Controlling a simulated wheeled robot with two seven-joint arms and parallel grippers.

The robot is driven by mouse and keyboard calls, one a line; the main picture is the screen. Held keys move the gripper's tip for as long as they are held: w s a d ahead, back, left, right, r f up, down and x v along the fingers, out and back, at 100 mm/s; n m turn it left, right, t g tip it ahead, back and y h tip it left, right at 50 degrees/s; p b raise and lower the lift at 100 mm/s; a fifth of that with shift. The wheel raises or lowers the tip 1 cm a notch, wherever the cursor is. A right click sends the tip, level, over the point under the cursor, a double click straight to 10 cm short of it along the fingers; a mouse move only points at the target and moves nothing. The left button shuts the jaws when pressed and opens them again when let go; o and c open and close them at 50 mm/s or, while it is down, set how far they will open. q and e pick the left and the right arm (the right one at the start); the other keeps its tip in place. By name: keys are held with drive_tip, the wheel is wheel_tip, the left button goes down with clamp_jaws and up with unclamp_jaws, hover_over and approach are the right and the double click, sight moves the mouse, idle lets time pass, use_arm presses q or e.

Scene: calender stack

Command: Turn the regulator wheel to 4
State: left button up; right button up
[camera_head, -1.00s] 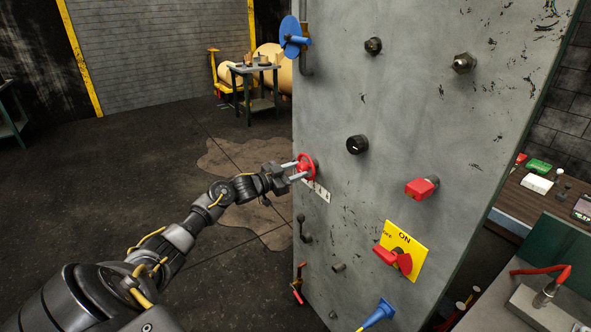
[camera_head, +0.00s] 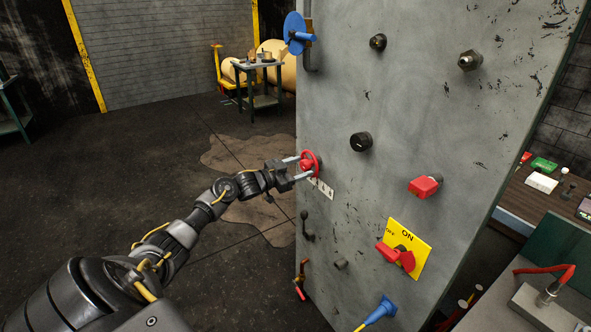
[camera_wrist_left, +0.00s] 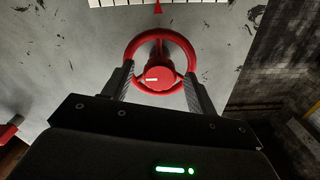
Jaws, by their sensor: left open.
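The red regulator wheel (camera_head: 311,163) sits on the left part of the grey panel. A white number plate (camera_head: 321,187) is just below it; its digits are too small to read. My left gripper (camera_head: 300,166) is open, with its two fingers at the wheel. In the left wrist view, the wheel (camera_wrist_left: 160,50) shows its round rim, a central hub with a white mark, and a red pointer (camera_wrist_left: 158,8) at the white plate. The left fingers (camera_wrist_left: 157,85) stand on either side of the hub, over the lower rim; contact is unclear. My right gripper is not in view.
The grey panel (camera_head: 430,70) carries a black knob (camera_head: 360,142), a red handle (camera_head: 425,186), a yellow ON switch plate (camera_head: 408,240), a blue valve (camera_head: 294,33) and a small lever (camera_head: 306,228). A workbench stands at the right. The floor left of the panel is open.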

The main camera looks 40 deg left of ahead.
use_arm(q)
drive_tip(key=b+v, duration=0.3)
drive_tip(key=v, duration=0.8)
drive_tip(key=shift+w, duration=0.1)
